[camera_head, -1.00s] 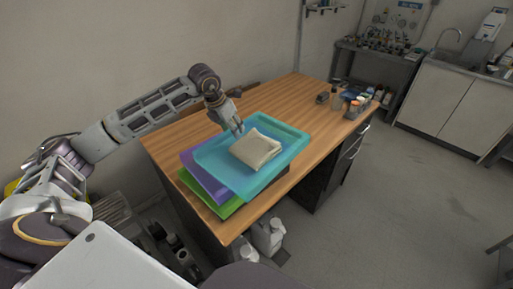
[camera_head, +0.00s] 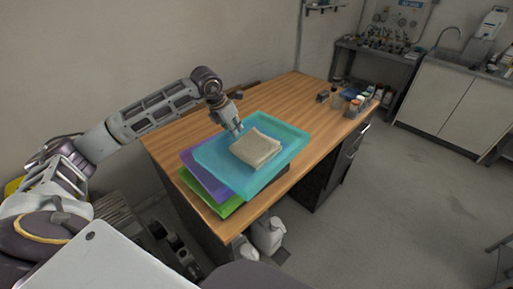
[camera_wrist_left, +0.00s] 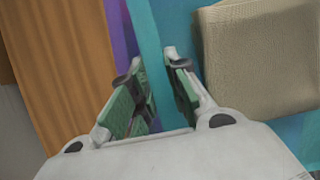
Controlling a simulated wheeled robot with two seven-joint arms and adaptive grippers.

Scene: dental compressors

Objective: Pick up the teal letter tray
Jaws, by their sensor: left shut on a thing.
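The teal letter tray (camera_head: 272,179) lies on top of a purple tray (camera_head: 205,176) and a green tray (camera_head: 222,207) on the wooden desk. A beige folded cloth-like stack (camera_head: 256,148) rests in the teal tray. My left gripper (camera_head: 238,130) is at the teal tray's far-left rim. In the left wrist view the gripper (camera_wrist_left: 160,85) is shut on the rim of the teal tray (camera_wrist_left: 146,40), with one finger on each side, and the beige stack (camera_wrist_left: 258,60) lies to the right. My right gripper is not in view.
Small bottles and jars (camera_head: 356,103) stand at the desk's far right corner. White jugs (camera_head: 268,236) stand on the floor at the desk's front. A sink counter (camera_head: 455,100) is at the back right.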

